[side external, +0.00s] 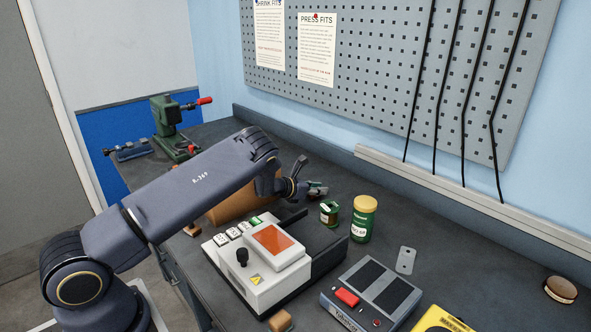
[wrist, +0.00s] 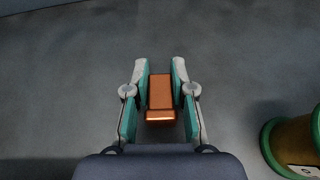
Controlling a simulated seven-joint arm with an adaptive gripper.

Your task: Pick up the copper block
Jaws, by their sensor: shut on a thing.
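The copper block (wrist: 160,92) is a small orange-brown metal bar. In the wrist view it sits between the two teal-padded fingers of my gripper (wrist: 160,88), which are shut on it. In the side view my gripper (side external: 318,189) is low over the far part of the bench, behind the green jars. The block cannot be made out clearly in the side view. How far it is above the bench top, if at all, I cannot tell.
A small green jar (side external: 328,212) and a taller green jar with a yellow lid (side external: 364,220) stand just right of my gripper. A white device with an orange screen (side external: 272,243) and a grey box with a red button (side external: 370,292) stand nearer.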

